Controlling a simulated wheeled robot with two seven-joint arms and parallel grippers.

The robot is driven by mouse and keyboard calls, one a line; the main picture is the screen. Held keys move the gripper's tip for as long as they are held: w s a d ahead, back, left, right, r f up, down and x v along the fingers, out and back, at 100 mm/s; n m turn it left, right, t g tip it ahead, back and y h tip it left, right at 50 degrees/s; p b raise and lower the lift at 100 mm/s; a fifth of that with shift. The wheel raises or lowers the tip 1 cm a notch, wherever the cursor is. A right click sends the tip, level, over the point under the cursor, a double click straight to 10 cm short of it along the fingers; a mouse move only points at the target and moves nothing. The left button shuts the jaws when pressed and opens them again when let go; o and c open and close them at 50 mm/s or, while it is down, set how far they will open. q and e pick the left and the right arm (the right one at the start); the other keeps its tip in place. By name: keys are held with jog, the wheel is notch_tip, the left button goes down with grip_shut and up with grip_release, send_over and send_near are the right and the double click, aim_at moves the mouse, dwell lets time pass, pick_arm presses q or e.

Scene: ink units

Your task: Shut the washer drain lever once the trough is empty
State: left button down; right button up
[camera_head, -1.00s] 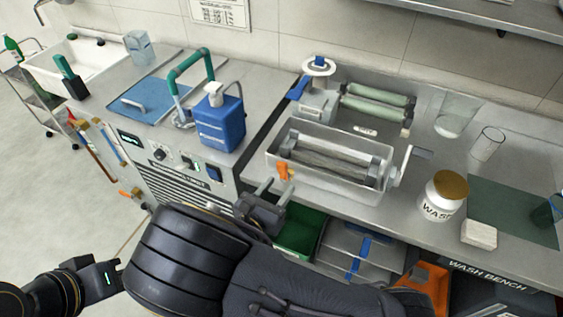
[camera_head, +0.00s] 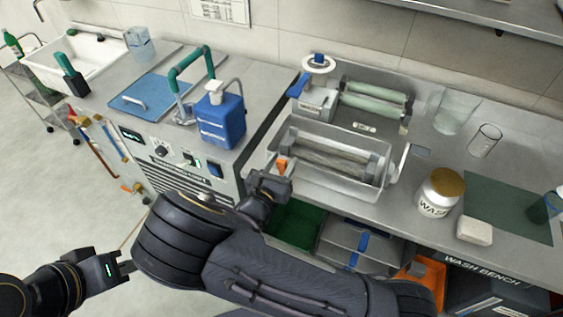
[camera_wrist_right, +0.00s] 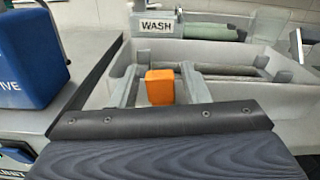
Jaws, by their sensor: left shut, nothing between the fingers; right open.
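The grey washer trough (camera_head: 330,182) sits on the bench with a roller inside. I cannot tell whether liquid is in it. An orange drain lever (camera_head: 282,167) stands at the trough's front left corner. My right gripper (camera_head: 274,178) is open at the lever. In the right wrist view the orange lever (camera_wrist_right: 160,88) is upright between the two open fingers (camera_wrist_right: 158,85), with a gap beside the left finger and the right finger close to it. My left gripper (camera_head: 127,265) is shut and empty, low at the left, away from the bench.
A blue bottle (camera_head: 220,122) stands left of the trough. A white jar with a brown lid (camera_head: 438,194) and a white block (camera_head: 474,230) stand to its right. A green bin (camera_head: 292,222) is below the bench edge. Green rollers (camera_head: 375,100) are behind the trough.

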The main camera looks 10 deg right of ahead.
jog(key=shift+c, duration=0.4)
grip_shut()
jog(key=shift+s+d+f+m+b, duration=0.15)
jog(key=shift+d+m+b, duration=0.05)
jog(key=shift+m+b, duration=0.35)
jog(key=shift+s, duration=0.1)
jog(key=shift+d+m, duration=0.1)
jog(key=shift+m, duration=0.15)
jog(key=shift+o, duration=0.4)
grip_release()
